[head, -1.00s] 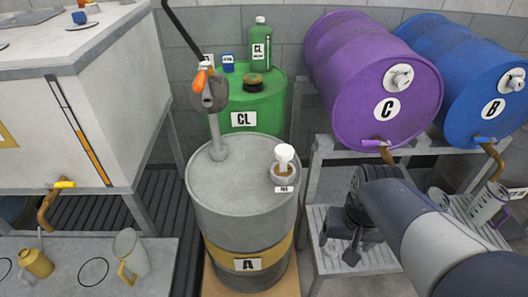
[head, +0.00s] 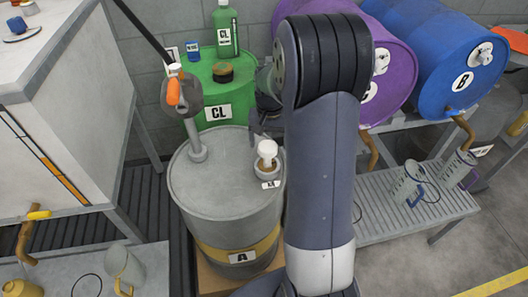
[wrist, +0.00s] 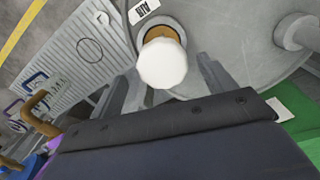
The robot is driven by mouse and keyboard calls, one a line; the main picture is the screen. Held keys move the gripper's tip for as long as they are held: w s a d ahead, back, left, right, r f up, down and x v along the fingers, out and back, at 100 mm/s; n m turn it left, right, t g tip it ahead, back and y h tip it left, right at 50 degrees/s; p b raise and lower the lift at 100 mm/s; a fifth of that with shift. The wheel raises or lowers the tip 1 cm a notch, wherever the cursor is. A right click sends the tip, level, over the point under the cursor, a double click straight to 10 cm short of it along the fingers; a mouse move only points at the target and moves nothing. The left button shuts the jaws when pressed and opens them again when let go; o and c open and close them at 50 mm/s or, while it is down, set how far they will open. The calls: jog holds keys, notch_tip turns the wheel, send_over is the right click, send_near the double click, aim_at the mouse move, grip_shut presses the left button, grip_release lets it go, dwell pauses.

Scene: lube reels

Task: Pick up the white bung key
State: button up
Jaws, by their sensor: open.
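The white bung key (head: 267,151) stands upright in the bung opening on top of the grey drum A (head: 215,188), near the drum's right edge. In the wrist view the key's round white head (wrist: 163,63) is near the middle, with a tan ring under it. My gripper (wrist: 170,82) is open, with one finger on each side of the key's head in that view. The fingers look apart from the key. In the head view my arm hides most of the gripper; a finger shows just behind and left of the key.
A pump with an orange handle (head: 173,90) rises from the left of drum A. The green drum CL (head: 206,107) stands behind, carrying bottles. Purple drum C (head: 385,80) and blue drum B (head: 455,75) lie on a rack at right. Clear jugs (head: 408,183) stand on a slatted shelf.

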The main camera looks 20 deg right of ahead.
notch_tip(320, 180, down, 6)
jog(key=shift+w+a+f+p, duration=0.15)
jog(key=shift+f+p, duration=0.1)
jog(key=shift+p, duration=0.05)
jog(key=c, duration=1.1)
jog(key=shift+r, duration=0.1)
